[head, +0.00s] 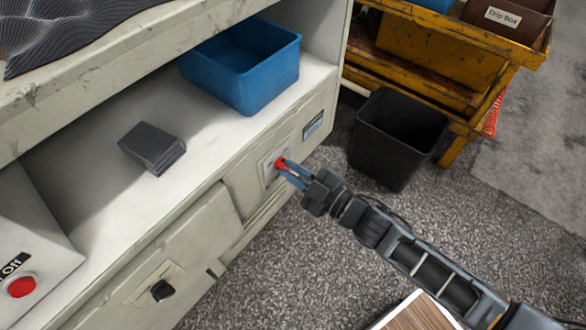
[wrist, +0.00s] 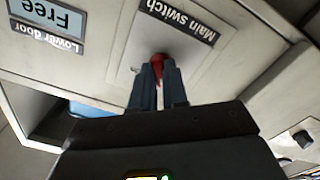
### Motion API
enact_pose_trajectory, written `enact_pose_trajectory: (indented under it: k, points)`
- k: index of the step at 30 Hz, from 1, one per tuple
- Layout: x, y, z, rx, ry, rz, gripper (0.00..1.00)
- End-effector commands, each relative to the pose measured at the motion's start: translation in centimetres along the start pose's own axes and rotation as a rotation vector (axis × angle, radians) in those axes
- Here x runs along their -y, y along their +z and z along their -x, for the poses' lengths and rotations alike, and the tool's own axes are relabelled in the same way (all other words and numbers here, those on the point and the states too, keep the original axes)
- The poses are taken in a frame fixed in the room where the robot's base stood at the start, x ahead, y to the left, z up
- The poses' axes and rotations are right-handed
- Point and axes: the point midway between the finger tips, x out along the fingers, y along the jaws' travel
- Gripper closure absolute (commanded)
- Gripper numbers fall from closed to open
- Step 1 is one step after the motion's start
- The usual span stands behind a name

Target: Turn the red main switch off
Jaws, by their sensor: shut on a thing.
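The red main switch (head: 281,163) sits on a pale plate on the front of the workbench, below the shelf. In the wrist view the red switch (wrist: 158,62) shows under a label reading "Main switch" (wrist: 178,18), which appears upside down. My gripper (head: 285,167) reaches it from the right, and its blue-grey fingers are shut on the switch. In the wrist view my gripper (wrist: 158,72) covers the lower part of the switch. The exact angle of the switch is hard to tell.
A blue bin (head: 245,65) and a dark block (head: 152,148) stand on the shelf. A black knob (head: 162,290) is on the front panel, and a red button (head: 21,287) is on a box at left. A black waste bin (head: 398,137) stands on the floor beside a yellow cart (head: 425,78).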

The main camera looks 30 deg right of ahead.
Motion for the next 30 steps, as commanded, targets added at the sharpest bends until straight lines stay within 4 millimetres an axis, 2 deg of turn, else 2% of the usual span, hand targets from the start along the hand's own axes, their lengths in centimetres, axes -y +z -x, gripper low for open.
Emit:
enact_pose_trajectory:
  k: [10, 27, 28, 30]
  points:
    - [0.04, 0.12, 0.06, 0.003, -0.001, 0.153, 1.00]
    - [0.09, 0.12, 0.07, 0.002, -0.003, 0.186, 1.00]
    - [0.09, 0.12, 0.07, 0.002, -0.003, 0.186, 0.85]
    - [0.08, 0.11, 0.06, 0.002, -0.002, 0.185, 0.79]
